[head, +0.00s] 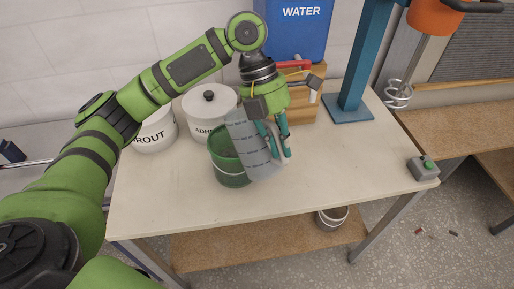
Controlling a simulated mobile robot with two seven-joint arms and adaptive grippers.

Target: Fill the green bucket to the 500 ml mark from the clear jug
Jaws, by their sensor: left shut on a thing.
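The green bucket (227,171) stands on the table, left of the middle. The clear jug (249,146), greyish with printed marks, is tilted at the bucket's right side and covers part of its rim. My left gripper (285,152) is shut on the jug, at its right side. The jug's mouth leans over the bucket. I cannot make out any water or the level inside the bucket. My right gripper is not in view.
White tubs marked GROUT (155,131) and ADHESIVE, partly hidden (208,108), stand behind. A blue WATER tank (297,35) is at the back. The table's front right (340,170) is clear.

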